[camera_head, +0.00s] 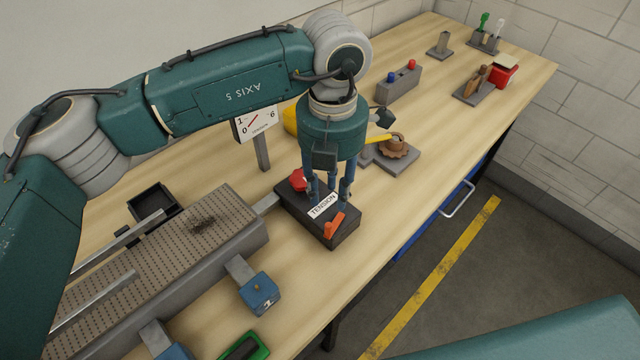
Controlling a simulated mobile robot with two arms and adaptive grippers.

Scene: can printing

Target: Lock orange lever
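The orange lever (334,225) sits at the front right of the top of a dark box (318,232) with a "TENSION" label (323,205). A red knob (298,180) is at the back left of the same box. My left gripper (329,196) points down over the box, behind the label, between the knob and the lever. Its blue fingers are spread apart, with nothing visible held between them. The fingertips are close to the box top; I cannot tell whether they touch it. My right gripper is not in view.
A dial sign (256,123) stands behind the box. A perforated conveyor bed (165,262) lies to the left, with a blue block (259,293) in front. A brown gear (393,146) on a grey base is behind right. Wooden tabletop right of the box is clear.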

